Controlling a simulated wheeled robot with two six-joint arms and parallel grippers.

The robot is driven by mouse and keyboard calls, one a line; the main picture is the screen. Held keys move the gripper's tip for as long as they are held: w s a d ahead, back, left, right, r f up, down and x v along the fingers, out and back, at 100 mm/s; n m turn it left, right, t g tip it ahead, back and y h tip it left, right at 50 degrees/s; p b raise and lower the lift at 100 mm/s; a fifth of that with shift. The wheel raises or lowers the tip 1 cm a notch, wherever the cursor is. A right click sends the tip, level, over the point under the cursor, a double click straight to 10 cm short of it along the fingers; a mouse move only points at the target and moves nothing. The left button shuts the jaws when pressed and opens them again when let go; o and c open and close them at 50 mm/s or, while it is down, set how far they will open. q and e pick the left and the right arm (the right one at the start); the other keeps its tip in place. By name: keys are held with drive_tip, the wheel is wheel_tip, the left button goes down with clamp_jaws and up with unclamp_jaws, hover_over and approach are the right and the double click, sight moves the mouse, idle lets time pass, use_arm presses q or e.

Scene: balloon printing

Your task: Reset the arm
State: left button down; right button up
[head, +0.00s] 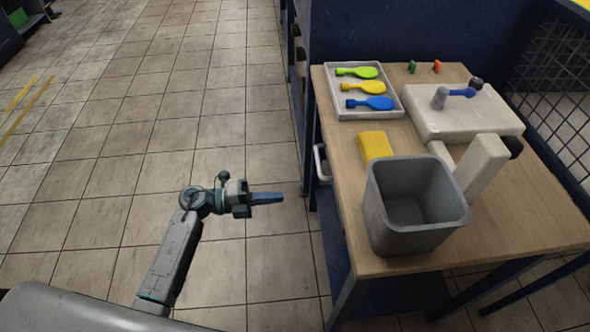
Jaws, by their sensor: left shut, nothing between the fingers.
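My left gripper (267,198) is shut and empty. It is held over the tiled floor, left of the wooden table (346,235), and points right toward the table's left side. Its fingers are apart from the table and touch nothing in view. My left arm comes in from the bottom left and bends at the wrist. My right gripper is not in view.
On the table are a grey bin (417,238), a yellow block (376,146), a white box-like device (462,113) and a tray (397,112) with green, yellow and blue balloons. A metal handle (322,163) sticks out at the table's left side. Open floor lies left.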

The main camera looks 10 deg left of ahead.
use_arm(q)
drive_tip(key=shift+w+f, duration=0.1)
drive_tip(key=shift+w, duration=0.05)
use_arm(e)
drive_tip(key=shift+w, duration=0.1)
